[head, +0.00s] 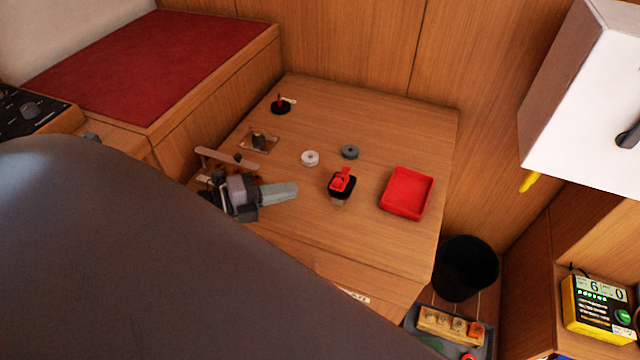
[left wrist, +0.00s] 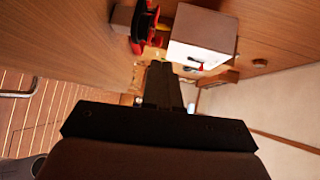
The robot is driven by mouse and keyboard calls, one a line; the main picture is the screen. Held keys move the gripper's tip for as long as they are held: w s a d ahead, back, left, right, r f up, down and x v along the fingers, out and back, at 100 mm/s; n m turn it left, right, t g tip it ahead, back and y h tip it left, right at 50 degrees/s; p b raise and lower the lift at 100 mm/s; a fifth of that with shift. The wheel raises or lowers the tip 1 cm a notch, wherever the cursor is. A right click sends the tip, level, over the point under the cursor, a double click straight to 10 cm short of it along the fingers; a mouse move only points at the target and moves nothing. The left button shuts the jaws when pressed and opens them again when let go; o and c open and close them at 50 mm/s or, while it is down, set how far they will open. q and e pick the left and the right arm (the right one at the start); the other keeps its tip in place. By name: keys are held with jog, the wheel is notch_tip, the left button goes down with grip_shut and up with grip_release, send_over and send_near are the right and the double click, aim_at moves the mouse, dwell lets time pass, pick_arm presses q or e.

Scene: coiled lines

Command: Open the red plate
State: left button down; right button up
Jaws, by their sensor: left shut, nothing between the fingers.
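A small red plate (head: 341,181) stands on a black base on the wooden table in the head view, tilted up a little. I cannot tell whether it is a hinged part. A square red tray (head: 407,192) with a raised rim lies to its right. My left gripper (head: 293,191) is shut and empty over the table, to the left of the black base and apart from it in the picture. In the left wrist view its dark shut fingers (left wrist: 160,75) point away from the camera. My right gripper is not in view.
A white disc (head: 310,158), a grey disc (head: 350,151) and a black-and-red knob (head: 281,105) are farther back on the table (head: 400,125). A black bin (head: 465,268) stands beyond the right edge. A white box (head: 590,100) is at the upper right.

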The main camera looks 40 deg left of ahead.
aim_at(334, 182)
pick_arm(q)
jog(key=shift+x, duration=4.05)
